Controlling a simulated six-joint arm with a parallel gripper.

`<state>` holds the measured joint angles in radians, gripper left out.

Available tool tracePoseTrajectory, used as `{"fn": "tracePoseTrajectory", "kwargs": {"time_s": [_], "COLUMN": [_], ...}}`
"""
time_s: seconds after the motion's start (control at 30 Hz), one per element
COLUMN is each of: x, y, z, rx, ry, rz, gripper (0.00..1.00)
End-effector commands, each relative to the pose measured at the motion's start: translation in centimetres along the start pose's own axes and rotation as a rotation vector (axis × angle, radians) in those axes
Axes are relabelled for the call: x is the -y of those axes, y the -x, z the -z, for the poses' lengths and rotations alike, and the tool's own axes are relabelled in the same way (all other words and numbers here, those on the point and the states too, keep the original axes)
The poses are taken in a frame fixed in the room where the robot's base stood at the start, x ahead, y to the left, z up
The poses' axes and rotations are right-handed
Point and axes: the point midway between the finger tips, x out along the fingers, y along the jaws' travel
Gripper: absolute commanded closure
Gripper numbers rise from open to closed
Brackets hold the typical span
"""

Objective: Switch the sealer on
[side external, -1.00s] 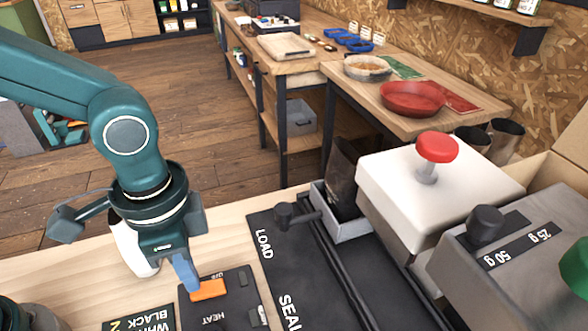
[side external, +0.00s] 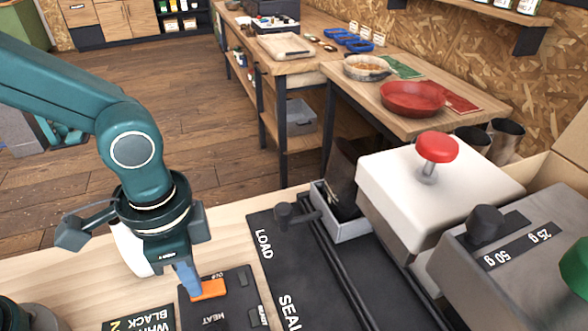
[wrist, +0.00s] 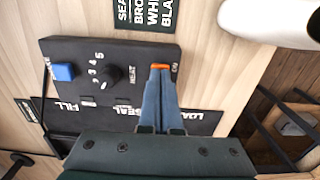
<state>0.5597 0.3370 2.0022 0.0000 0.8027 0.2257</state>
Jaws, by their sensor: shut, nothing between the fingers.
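The sealer's dark control panel (side external: 238,298) lies on the light wood bench, and also shows in the wrist view (wrist: 90,50). Its orange switch (side external: 209,289) sits on it beside a small marking, and is partly covered by my fingers in the wrist view (wrist: 160,67). My gripper (side external: 194,294) is shut and empty, pointing down. Its blue fingertips (wrist: 160,76) are at the orange switch and appear to touch it. Whether the switch is tilted on or off cannot be made out. A black HEAT dial (wrist: 112,74) and a blue button (wrist: 63,72) are on the same panel.
A black mat marked LOAD and SEAL (side external: 282,262) with dark bars lies right of the panel. A white machine with a red knob (side external: 437,148) and a grey dispenser (side external: 500,265) stand further right. A black label card (side external: 138,318) lies left of the panel.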

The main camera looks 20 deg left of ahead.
Motion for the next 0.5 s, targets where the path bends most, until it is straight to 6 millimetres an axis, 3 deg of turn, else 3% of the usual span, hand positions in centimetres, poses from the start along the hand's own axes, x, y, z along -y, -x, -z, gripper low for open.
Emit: {"fn": "tracePoseTrajectory", "kwargs": {"time_s": [0.5], "x": [0.01], "y": [-0.36], "z": [0.05], "rx": [-0.002], "ry": [0.000], "rz": [0.000], "gripper": [1.00]}}
